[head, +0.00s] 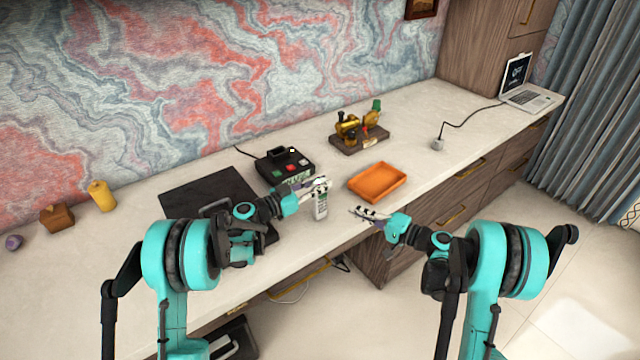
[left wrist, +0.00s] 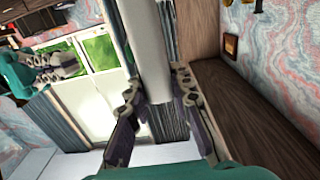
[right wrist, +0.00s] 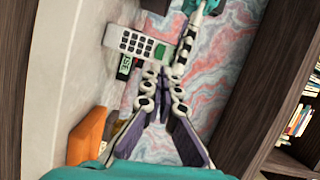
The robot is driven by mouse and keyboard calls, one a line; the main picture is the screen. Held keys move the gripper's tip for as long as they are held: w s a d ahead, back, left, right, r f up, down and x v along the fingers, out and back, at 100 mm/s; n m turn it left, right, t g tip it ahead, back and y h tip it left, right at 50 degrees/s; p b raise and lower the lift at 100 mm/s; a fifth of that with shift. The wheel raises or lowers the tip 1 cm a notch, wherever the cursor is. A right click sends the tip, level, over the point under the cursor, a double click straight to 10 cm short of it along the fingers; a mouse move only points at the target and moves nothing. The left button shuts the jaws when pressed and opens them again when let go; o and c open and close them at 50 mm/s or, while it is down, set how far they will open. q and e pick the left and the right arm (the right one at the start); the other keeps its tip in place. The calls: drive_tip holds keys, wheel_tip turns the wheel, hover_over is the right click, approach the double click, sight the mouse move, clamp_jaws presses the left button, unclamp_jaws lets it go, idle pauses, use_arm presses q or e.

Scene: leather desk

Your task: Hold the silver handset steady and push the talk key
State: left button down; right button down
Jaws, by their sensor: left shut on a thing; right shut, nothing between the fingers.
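The silver handset (head: 320,207) is upright near the front edge of the desk, its keypad facing the front. My left gripper (head: 318,185) is shut on its upper part; in the left wrist view the handset (left wrist: 143,45) runs between the fingers. In the right wrist view the handset (right wrist: 133,43) shows its dark keys and a green patch at one end, with the left gripper (right wrist: 193,20) beside it. Which key is the talk key I cannot tell. My right gripper (head: 358,212) is shut and empty, to the right of the handset and apart from it.
A black box with coloured buttons (head: 285,166) stands behind the handset. An orange tray (head: 377,181) lies to the right, with a brass device on a wooden base (head: 358,135) behind it. A dark mat (head: 195,190) lies left.

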sight(320, 200)
idle(0.4)
drive_tip(key=w+d+f+n+h, duration=0.35)
drive_tip(key=d+f+h, duration=0.45)
drive_tip(key=f+h, duration=0.3)
drive_tip(key=s+a+r+n+t+h, duration=0.3)
drive_tip(key=a+r+n, duration=0.3)
drive_tip(key=n, duration=0.6)
drive_tip(key=s+a+r+n+t+h, duration=0.25)
drive_tip(key=a+r+n, duration=0.35)
drive_tip(key=n, duration=0.7)
drive_tip(key=w+a, duration=0.4)
drive_tip(key=w, duration=0.1)
drive_tip(key=shift+w+a+f, duration=0.15)
drive_tip(key=shift+w+a, duration=0.15)
drive_tip(key=shift+a, duration=0.1)
drive_tip(key=shift+h, duration=0.25)
